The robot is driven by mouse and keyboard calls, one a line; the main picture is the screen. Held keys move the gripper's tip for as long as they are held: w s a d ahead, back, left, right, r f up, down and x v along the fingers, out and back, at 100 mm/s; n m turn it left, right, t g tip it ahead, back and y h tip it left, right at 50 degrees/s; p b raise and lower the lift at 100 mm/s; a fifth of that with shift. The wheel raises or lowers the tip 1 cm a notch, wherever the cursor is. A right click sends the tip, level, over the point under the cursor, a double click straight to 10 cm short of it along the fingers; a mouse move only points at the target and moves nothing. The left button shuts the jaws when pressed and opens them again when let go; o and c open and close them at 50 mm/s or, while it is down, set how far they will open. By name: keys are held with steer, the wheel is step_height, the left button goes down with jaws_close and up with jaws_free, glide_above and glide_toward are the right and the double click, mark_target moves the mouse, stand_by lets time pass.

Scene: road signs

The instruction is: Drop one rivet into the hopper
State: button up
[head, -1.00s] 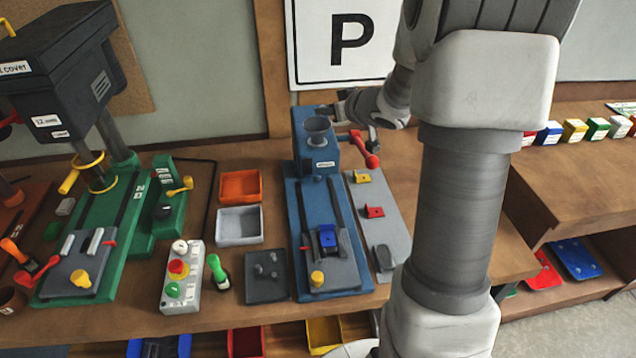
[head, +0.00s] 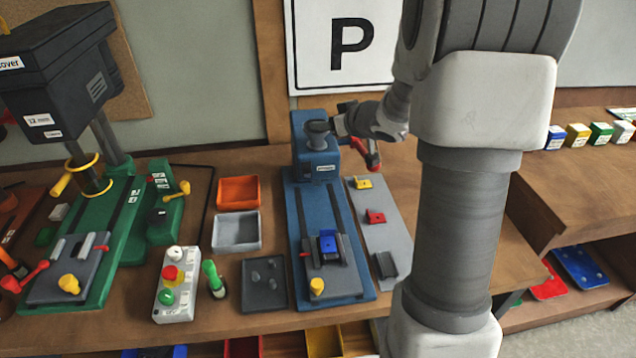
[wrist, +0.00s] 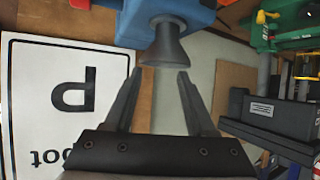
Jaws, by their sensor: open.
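The hopper (head: 318,129) is a dark grey funnel on top of the blue press (head: 316,160). In the wrist view the hopper (wrist: 166,46) shows between and just beyond the fingertips. My gripper (wrist: 160,74) is open, and no rivet shows between its fingers. In the head view my gripper (head: 338,125) is beside the hopper, at its right; its fingertips are hard to make out. Small grey rivets (head: 271,262) lie in a dark grey tray (head: 252,296) left of the press. Inside the hopper is not visible.
A red-handled lever (head: 371,155) stands right of the hopper, close to my wrist. An orange bin (head: 239,192) and a grey bin (head: 237,232) sit left of the press. A control box (head: 174,289) and a green machine (head: 110,220) stand farther left.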

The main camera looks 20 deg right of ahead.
steer(key=p+v, duration=0.3)
steer(key=v, duration=1.4)
steer(key=w+a+r+h+b, duration=0.2)
steer(key=w+a+h+b, duration=0.15)
steer(key=a, duration=0.45)
steer(key=s+a+f+m+g, duration=0.1)
steer(key=s+a+f+g, duration=0.1)
steer(key=s, duration=0.9)
steer(key=s+a+f+m+g+y, duration=0.1)
steer(key=s+a+g, duration=0.3)
steer(key=s, duration=0.7)
steer(key=shift+a+f, duration=0.4)
steer(key=shift+a, duration=0.4)
steer(key=shift+a, duration=0.1)
